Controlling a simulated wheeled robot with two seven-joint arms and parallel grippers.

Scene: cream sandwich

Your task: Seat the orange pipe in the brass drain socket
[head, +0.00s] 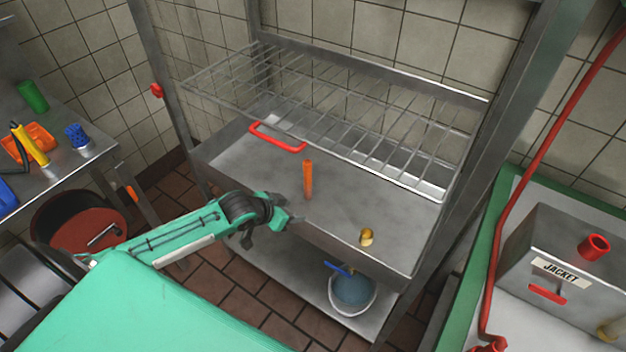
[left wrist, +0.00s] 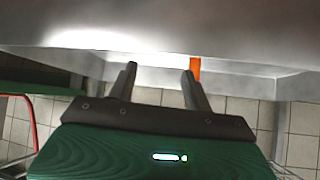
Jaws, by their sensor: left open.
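The orange pipe (head: 308,180) stands upright on the steel shelf top near its front edge. The brass drain socket (head: 366,237) sits on the same top, to the right of the pipe and nearer the front edge. My left gripper (head: 287,222) is open and empty at the front edge, a little below and left of the pipe in the head view. In the left wrist view my left gripper (left wrist: 160,74) has its two fingers apart, and the pipe (left wrist: 196,68) shows just beyond the right finger, outside the gap. The right gripper is not in view.
A wire rack (head: 330,100) spans above the back of the steel top (head: 255,165). A red handle (head: 277,139) lies behind the pipe. A bucket (head: 352,290) is on the lower shelf. Steel posts flank the unit. The surface between pipe and socket is clear.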

